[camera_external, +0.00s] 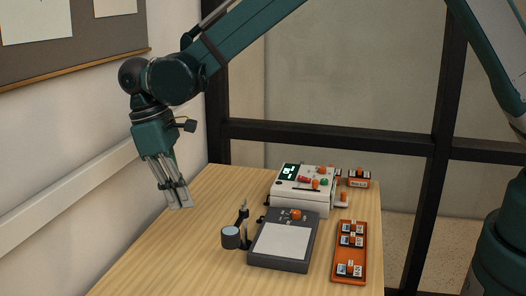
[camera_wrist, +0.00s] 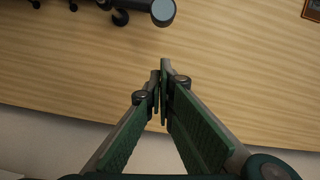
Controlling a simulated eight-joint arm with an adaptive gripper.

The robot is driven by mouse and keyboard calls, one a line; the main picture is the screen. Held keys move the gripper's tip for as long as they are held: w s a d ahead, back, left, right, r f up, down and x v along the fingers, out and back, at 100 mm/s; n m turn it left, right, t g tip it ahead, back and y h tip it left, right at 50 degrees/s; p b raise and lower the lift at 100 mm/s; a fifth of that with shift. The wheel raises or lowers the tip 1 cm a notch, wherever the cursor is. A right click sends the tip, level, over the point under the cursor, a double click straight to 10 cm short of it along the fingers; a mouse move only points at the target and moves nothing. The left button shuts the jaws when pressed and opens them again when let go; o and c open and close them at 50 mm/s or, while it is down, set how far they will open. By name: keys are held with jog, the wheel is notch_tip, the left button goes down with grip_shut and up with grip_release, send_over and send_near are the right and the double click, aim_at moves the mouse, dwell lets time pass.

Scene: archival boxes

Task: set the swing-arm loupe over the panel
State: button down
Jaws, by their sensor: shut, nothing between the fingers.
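The loupe (camera_external: 231,237) is a short dark cylinder with a pale blue lens on top. It hangs from a small jointed post (camera_external: 243,212) at the left of the dark grey unit, beside the white panel (camera_external: 283,241) and not over it. The loupe also shows at the top of the wrist view (camera_wrist: 163,12), with part of its dark arm; the panel is out of that view. My gripper (camera_external: 180,203) is shut and empty, pointing down over the table's left side, to the left of and behind the loupe. Its closed fingertips show in the wrist view (camera_wrist: 162,78), apart from the loupe.
A white instrument box (camera_external: 303,197) with a green display and coloured knobs stands behind the panel unit. An orange tray (camera_external: 349,266) with several small pieces lies to its right. A small orange item (camera_external: 359,180) sits at the back right. The wooden table's left part is clear.

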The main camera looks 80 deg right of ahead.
aim_at(237, 226)
jog(key=s+f, duration=0.5)
jog(key=f, duration=0.2)
jog(key=shift+s+d+f, duration=0.25)
jog(key=shift+s+d, duration=0.15)
jog(key=shift+d, duration=0.05)
jog(key=shift+s, duration=0.15)
dwell(0.4)
